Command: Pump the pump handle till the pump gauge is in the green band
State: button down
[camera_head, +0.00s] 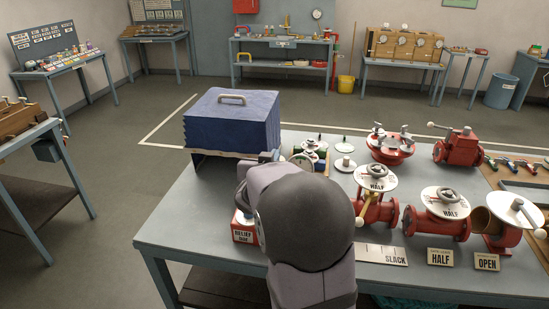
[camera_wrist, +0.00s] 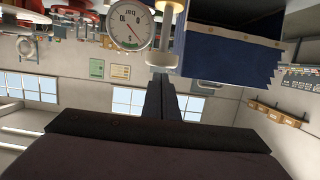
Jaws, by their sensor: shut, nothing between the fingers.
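A pale rod with a wide round end (camera_wrist: 163,56), possibly the pump handle, is just beside the gauge. My gripper (camera_wrist: 163,84) is shut and empty, its fingertips close to that round end in the picture; I cannot tell if they touch. In the head view my arm hides the gripper and most of the pump.
A blue pleated box (camera_head: 225,125) with a grey top handle stands left of my arm. A red unit with a relief label (camera_head: 243,230) is at the front. Red valves (camera_head: 377,205) with white discs and label plates (camera_head: 440,257) fill the table's right side. The table's left front (camera_head: 180,225) is clear.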

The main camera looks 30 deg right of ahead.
jog(key=shift+f, duration=0.25)
jog(key=shift+f, duration=0.1)
notch_tip(320, 180, down, 5)
jog(key=b, duration=0.3)
jog(key=shift+s+b, duration=0.1)
jog(key=shift+b, duration=0.2)
jog(key=s+a+r+p, duration=0.2)
jog(key=s+a+r, duration=0.4)
jog(key=a+r, duration=0.1)
jog(key=shift+s+r+p, duration=0.15)
jog(key=shift+s+p, duration=0.2)
dwell(0.5)
